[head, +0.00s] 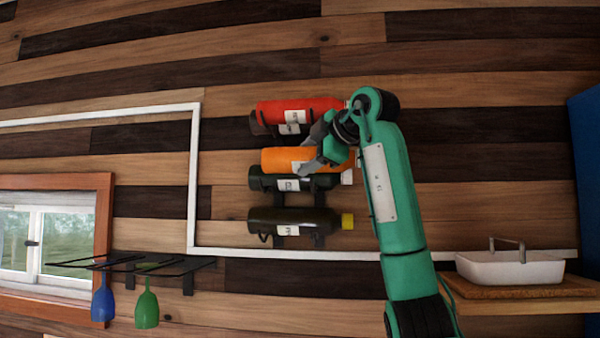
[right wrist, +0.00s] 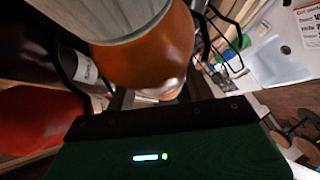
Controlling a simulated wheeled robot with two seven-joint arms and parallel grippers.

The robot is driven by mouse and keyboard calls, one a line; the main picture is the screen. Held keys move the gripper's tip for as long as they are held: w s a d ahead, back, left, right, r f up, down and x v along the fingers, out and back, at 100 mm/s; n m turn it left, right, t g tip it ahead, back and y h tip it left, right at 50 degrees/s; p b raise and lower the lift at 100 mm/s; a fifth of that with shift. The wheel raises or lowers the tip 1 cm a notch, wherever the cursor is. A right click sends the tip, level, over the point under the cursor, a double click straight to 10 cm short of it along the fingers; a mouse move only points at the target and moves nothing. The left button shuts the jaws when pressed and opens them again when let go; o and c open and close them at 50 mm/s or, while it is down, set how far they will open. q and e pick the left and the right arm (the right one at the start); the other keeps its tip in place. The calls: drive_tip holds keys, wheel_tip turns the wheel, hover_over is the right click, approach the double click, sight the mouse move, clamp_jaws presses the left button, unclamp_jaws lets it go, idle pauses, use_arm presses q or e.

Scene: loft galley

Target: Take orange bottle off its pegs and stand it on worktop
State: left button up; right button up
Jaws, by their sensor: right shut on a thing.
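The orange bottle (head: 283,159) lies on its side in front of the wood-plank wall, between the red bottle above and the dark green bottle below. My right gripper (head: 312,157) is shut on it near its right part. In the right wrist view the orange bottle (right wrist: 150,50) fills the top middle, with a pale grey band. It sits lower than midway, close against the dark green bottle in the picture. Its pegs are hidden, and I cannot tell whether it still touches them. My left gripper is not in view.
A red bottle (head: 310,107), a dark green bottle (head: 263,182) and a yellow-capped dark bottle (head: 290,217) lie on wall pegs. A wooden worktop (head: 520,302) with a white basin (head: 508,268) is at lower right. A black rack (head: 130,262) holds glasses at lower left.

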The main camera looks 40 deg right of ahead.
drive_tip(key=s+b, duration=0.5)
drive_tip(key=s, duration=1)
drive_tip(key=shift+a, duration=0.3)
